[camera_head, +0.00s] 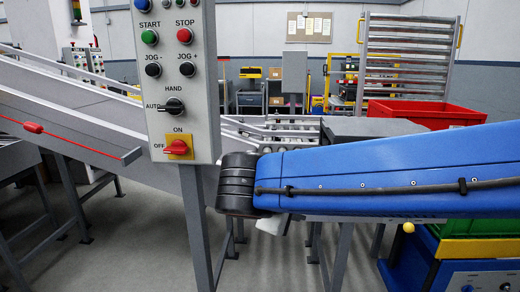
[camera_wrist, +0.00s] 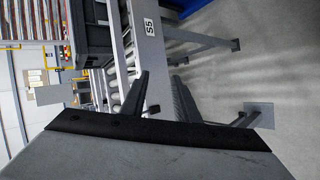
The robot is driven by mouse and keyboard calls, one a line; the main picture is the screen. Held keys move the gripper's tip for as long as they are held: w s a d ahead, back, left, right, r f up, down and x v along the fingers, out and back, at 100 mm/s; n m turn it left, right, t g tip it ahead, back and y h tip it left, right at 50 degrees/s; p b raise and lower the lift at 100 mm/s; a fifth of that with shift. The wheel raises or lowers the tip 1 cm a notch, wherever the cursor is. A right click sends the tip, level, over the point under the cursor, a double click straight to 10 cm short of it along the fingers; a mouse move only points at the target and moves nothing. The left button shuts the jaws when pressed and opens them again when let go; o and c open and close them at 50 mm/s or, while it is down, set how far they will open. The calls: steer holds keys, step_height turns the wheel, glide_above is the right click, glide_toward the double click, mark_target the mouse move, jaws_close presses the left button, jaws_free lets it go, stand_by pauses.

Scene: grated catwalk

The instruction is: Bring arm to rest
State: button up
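My arm shows in the head view as a long blue link (camera_head: 400,170) reaching in from the right edge. It ends at a black ribbed joint (camera_head: 237,184) close to the lower right of the control panel in the picture; I cannot tell whether they touch. My gripper (camera_wrist: 163,95) shows in the wrist view as two dark fingers standing apart, with nothing seen between them. The view is turned on its side. In the head view the gripper is hidden or not clearly visible.
A grey control panel (camera_head: 171,124) on a post stands ahead. A sloped conveyor (camera_head: 80,125) lies left, a red crate (camera_head: 425,113) right. The wrist view shows a steel frame labelled S5 (camera_wrist: 149,27) beyond the fingers, with bare floor (camera_wrist: 270,75) right.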

steer(key=s+d+f+m+g+y, duration=0.1)
steer(key=s+d+f+m+g, duration=0.15)
steer(key=d, duration=0.45)
steer(key=s+d+f+m+g+y, duration=0.1)
steer(key=s+d+f+m+g, duration=0.1)
steer(key=s+d+f, duration=0.3)
steer(key=s+d+f+m+y, duration=0.4)
steer(key=s+d+f+m, duration=0.2)
steer(key=s+d+m, duration=0.1)
steer(key=shift+s+d, duration=0.2)
steer(key=shift+s, duration=0.4)
steer(key=shift+f+t, duration=0.1)
steer(key=shift+t, duration=0.15)
